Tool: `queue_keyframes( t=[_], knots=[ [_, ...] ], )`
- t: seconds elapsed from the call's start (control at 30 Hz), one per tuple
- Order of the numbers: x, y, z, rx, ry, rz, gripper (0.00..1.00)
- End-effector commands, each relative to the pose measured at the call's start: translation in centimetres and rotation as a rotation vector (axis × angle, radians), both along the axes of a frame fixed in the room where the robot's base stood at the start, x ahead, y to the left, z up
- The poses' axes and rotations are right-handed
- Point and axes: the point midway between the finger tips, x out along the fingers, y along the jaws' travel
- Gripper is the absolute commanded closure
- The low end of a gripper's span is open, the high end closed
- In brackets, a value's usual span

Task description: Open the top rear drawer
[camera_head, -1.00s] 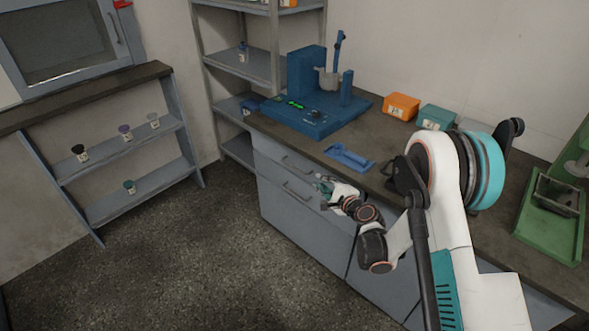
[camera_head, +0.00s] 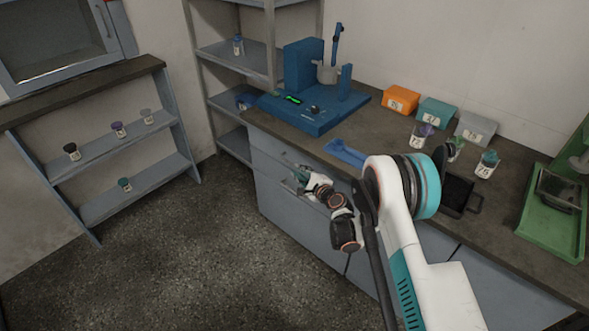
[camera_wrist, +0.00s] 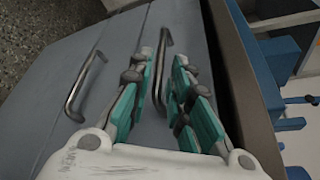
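The top rear drawer (camera_head: 266,147) is a blue-grey front just under the countertop, at the end near the blue machine, and it looks shut. In the wrist view its front (camera_wrist: 192,30) carries a dark bar handle (camera_wrist: 164,45). My gripper (camera_head: 300,174) is at the drawer fronts. In the wrist view my gripper (camera_wrist: 165,72) is open, and the handle shows between its two teal-padded fingers. I cannot tell whether a finger touches it. The lower drawer's handle (camera_wrist: 86,85) is left of the fingers.
The countertop edge (camera_wrist: 240,75) runs close to the right finger. The blue machine (camera_head: 310,105), a blue tool (camera_head: 345,153), boxes (camera_head: 400,99) and several jars (camera_head: 487,163) are on the counter. The floor (camera_head: 200,240) in front is clear.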

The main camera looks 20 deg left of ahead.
Motion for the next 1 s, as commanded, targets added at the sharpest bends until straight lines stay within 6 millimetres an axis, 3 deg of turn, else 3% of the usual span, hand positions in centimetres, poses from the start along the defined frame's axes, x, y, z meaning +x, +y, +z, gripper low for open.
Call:
queue_keyframes(
  t=[0.3, 0.73, 0.8, 0.83, 1.0],
  knots=[
    [2.9, 3.4, -1.1, 0.001, 0.000, 0.001, 0.82],
    [3.5, 3.9, -1.1, 0.000, 0.000, 0.000, 0.82],
    [3.5, 3.9, -1.1, 0.000, 0.000, 0.000, 0.98],
    [3.5, 3.9, -1.1, 0.000, 0.000, 0.000, 1.00],
    [3.5, 3.9, -1.1, 0.000, 0.000, 0.000, 1.00]
  ],
)
